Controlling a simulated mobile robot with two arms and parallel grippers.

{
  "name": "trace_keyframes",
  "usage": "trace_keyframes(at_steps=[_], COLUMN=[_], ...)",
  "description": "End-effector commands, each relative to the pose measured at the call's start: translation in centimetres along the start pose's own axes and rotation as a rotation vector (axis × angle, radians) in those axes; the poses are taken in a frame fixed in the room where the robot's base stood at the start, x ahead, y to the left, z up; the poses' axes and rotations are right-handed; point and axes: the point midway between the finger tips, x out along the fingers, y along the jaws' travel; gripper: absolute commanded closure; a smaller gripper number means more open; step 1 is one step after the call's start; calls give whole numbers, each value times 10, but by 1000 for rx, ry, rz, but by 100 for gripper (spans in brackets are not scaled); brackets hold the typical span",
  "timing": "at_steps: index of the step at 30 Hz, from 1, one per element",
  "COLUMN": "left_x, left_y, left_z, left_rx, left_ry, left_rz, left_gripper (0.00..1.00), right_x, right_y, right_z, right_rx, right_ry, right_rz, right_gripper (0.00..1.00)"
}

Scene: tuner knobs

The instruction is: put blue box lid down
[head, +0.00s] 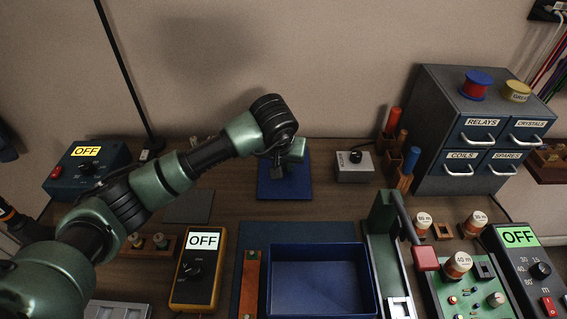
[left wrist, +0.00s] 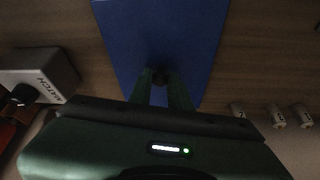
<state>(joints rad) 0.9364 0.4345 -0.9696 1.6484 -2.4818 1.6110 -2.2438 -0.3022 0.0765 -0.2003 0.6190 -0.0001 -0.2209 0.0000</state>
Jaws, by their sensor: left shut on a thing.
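The blue box lid (head: 284,191) is a flat dark blue square at the back middle of the workbench. In the left wrist view the lid (left wrist: 160,35) fills the upper middle, with a small dark knob on it. My left gripper (head: 287,165) is above the lid and shut on that knob; its fingers also show in the left wrist view (left wrist: 163,84). I cannot tell whether the lid rests on the bench or hangs just above it. The open blue box (head: 320,307) stands at the front middle. My right gripper is not in view.
Wooden holders with coloured tubes (head: 400,168) and a grey drawer cabinet (head: 470,130) are farther right. A yellow meter (head: 197,270) is front left.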

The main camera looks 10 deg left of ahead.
Motion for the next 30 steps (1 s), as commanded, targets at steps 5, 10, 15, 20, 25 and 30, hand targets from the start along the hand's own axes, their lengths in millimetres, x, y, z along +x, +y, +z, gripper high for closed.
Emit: trace_keyframes(at_steps=[5,10,15,20,25,30], left_x=[0,0,-8,-39,-77,-106], left_y=[0,0,0,0,0,0], left_z=[0,0,-2,-5,-5,-4], left_rx=[0,0,0,2,2,1], left_ry=[0,0,0,3,3,2], left_rz=[0,0,0,1,0,0], left_gripper=[60,60,60,60,60,60], right_x=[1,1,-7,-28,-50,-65], right_y=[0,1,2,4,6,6], right_z=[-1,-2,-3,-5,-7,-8], right_rx=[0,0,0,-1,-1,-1], right_ry=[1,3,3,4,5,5], right_rz=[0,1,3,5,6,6], right_gripper=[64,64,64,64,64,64])
